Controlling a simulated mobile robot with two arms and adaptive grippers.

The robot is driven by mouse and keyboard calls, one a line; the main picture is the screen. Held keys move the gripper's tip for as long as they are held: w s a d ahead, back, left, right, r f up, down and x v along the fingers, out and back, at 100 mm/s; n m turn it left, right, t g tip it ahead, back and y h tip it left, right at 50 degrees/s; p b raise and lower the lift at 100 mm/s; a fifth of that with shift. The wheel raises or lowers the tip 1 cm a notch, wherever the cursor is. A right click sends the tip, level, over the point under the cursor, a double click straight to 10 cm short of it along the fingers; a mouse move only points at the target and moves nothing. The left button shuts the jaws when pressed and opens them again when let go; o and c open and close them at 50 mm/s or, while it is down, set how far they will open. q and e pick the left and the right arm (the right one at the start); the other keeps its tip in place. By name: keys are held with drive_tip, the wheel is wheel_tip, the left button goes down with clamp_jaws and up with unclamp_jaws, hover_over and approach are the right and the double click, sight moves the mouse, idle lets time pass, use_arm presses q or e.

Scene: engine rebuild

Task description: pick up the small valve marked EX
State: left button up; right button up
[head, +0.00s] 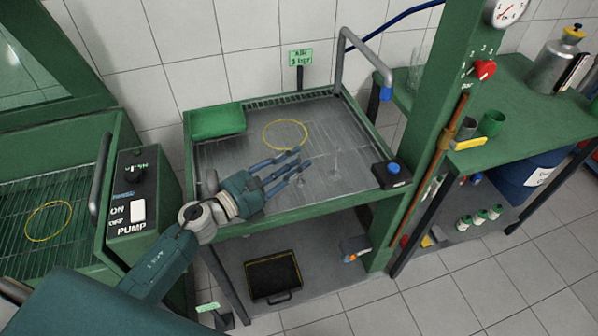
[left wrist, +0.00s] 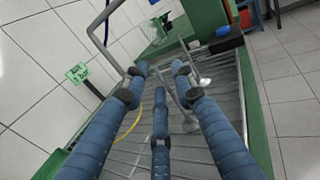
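Two slim metal valves stand upright on their round heads on the ribbed metal tray of the green wash bench. The farther valve (head: 334,174) is clear of my fingers, to their right; it also shows in the left wrist view (left wrist: 204,82). The nearer valve (left wrist: 190,125) has its stem rising close to my fingers; its head (head: 302,182) shows just below them in the head view. I cannot read an EX mark on either. My left gripper (head: 301,158) has its blue fingers spread apart, with nothing clearly gripped; they also fill the left wrist view (left wrist: 160,74). My right gripper is not in view.
A yellow ring (head: 285,121) lies on the tray behind my gripper. A green box (head: 217,121) sits at the back left corner. A grey spout pipe (head: 364,47) arches over the back right. A blue-buttoned box (head: 391,174) is at the right edge, beside a green post (head: 420,120).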

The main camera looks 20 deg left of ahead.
use_arm(q)
drive_tip(key=shift+x, duration=0.8)
drive_tip(key=shift+a, duration=0.1)
clamp_jaws()
